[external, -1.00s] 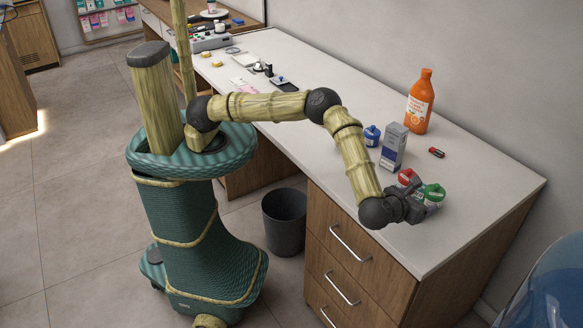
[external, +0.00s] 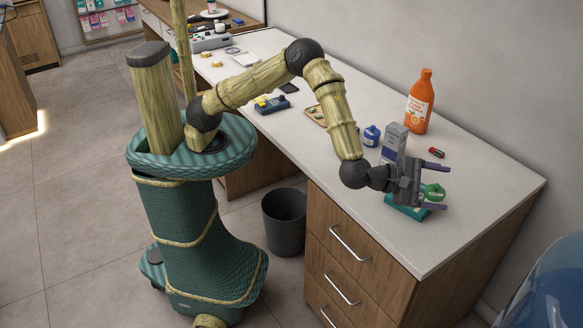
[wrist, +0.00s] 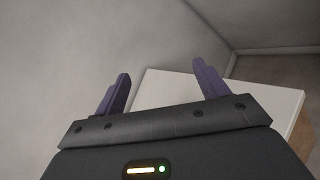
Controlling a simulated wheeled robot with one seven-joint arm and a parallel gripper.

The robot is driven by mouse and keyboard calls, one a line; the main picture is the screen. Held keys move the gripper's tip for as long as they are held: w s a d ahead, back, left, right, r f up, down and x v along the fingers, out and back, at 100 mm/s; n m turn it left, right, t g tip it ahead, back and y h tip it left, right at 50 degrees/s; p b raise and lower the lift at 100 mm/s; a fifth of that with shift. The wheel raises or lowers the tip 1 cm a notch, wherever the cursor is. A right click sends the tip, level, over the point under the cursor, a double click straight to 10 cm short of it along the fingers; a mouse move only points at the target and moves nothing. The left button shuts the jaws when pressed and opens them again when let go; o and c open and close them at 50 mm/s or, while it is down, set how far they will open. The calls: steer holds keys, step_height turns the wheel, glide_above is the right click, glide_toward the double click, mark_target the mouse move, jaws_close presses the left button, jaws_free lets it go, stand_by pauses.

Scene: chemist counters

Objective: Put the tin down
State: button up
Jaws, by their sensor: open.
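My gripper (external: 437,186) is open above the near right part of the counter. Its two purple fingers also show spread and empty in the wrist view (wrist: 163,88). A flat teal item (external: 402,209), which may be the tin, lies on the counter just below my gripper, partly hidden by it. A green-topped item (external: 433,192) shows between the fingers in the external view; I cannot tell its distance from them. Nothing lies between the fingers in the wrist view.
The white counter (external: 480,215) is clear to the right. A grey-blue carton (external: 395,140), a blue jar (external: 372,135), an orange bottle (external: 419,102) and a small red item (external: 437,152) stand or lie behind my gripper. A bin (external: 284,222) is on the floor.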

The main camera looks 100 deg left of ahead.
steer(key=s+a+f+m+g+h, duration=0.1)
steer(key=s+a+f+m+g, duration=0.1)
steer(key=s+a+m+g, duration=0.2)
steer(key=s+a+f+m+g+h, duration=0.1)
steer(key=s+a+m+g, duration=0.3)
steer(key=s+a+m, duration=0.6)
steer(key=s+a+f+m+g, duration=0.2)
steer(key=s+a+m+g, duration=0.3)
steer(key=s+m, duration=1)
steer(key=s+a, duration=0.2)
steer(key=s, duration=0.7)
steer(key=shift+s+f+m+h, duration=0.3)
steer(key=shift+s+f+h, duration=0.05)
steer(key=shift+s+h, duration=0.05)
steer(key=p+v, duration=0.2)
steer(key=w+p+v, duration=0.1)
steer(key=p+v, duration=0.2)
steer(key=shift+w+r, duration=0.1)
steer(key=shift+r, duration=0.05)
steer(key=shift+o, duration=0.5)
